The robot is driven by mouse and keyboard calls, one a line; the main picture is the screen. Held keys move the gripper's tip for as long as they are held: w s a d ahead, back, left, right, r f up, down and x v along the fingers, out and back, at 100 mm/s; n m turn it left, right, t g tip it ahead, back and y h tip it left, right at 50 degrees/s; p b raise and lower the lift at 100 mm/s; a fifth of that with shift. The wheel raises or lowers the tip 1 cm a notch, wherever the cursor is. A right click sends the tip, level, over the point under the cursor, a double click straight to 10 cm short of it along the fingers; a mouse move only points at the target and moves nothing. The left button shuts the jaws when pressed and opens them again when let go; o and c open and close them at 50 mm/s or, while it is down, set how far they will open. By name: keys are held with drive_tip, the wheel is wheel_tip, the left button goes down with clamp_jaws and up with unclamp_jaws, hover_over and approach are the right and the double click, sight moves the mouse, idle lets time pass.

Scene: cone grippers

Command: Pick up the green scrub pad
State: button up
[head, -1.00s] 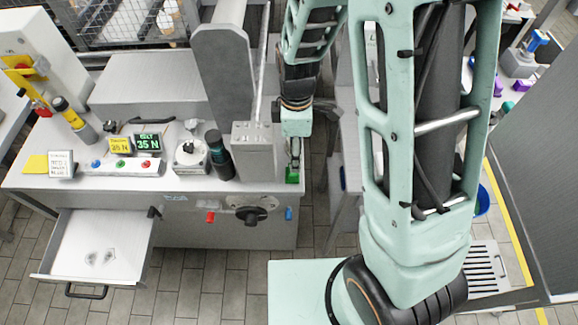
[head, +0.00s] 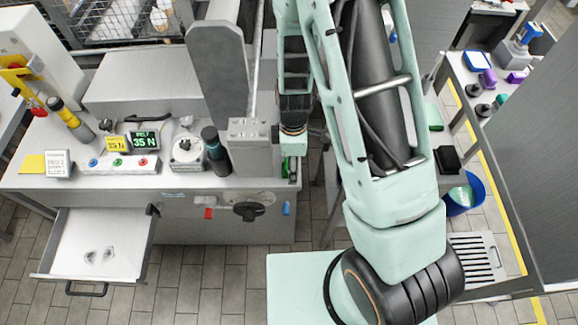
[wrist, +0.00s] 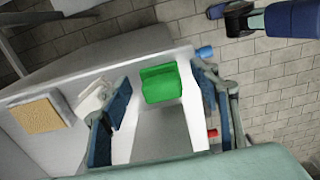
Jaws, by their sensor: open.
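The green scrub pad (wrist: 161,83) is a bright green block on the light grey bench top near its edge. In the wrist view it lies between the spread fingers of my gripper (wrist: 158,112), a little beyond them, with bench surface visible on both sides. The fingers have blue inner pads and hold nothing. In the head view my gripper (head: 292,169) points down at the right end of the bench, and only a small green part of the pad (head: 285,168) shows beside it. The fingers are too small there to judge contact.
A grey upright block (head: 252,150) and a dark cylinder (head: 216,152) stand just left of my gripper. Red (head: 208,213) and blue (head: 287,208) knobs project from the bench front. A tan sponge-like block (wrist: 38,115) lies farther along. An open drawer (head: 97,245) juts out at left.

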drive_tip(key=c, duration=1.4)
drive_tip(key=shift+r, duration=0.75)
drive_tip(key=s+a+r, duration=0.1)
drive_tip(key=s+r, duration=0.2)
drive_tip(key=s, duration=0.1)
drive_tip(key=s+a+r, duration=0.2)
drive_tip(key=s+r, duration=0.2)
drive_tip(key=s, duration=0.1)
drive_tip(key=s+a+r, duration=0.1)
drive_tip(key=s+r, duration=0.3)
drive_tip(key=shift+s+a+r+b, duration=0.15)
drive_tip(key=shift+a+r+b, duration=0.1)
drive_tip(key=shift+b, duration=0.1)
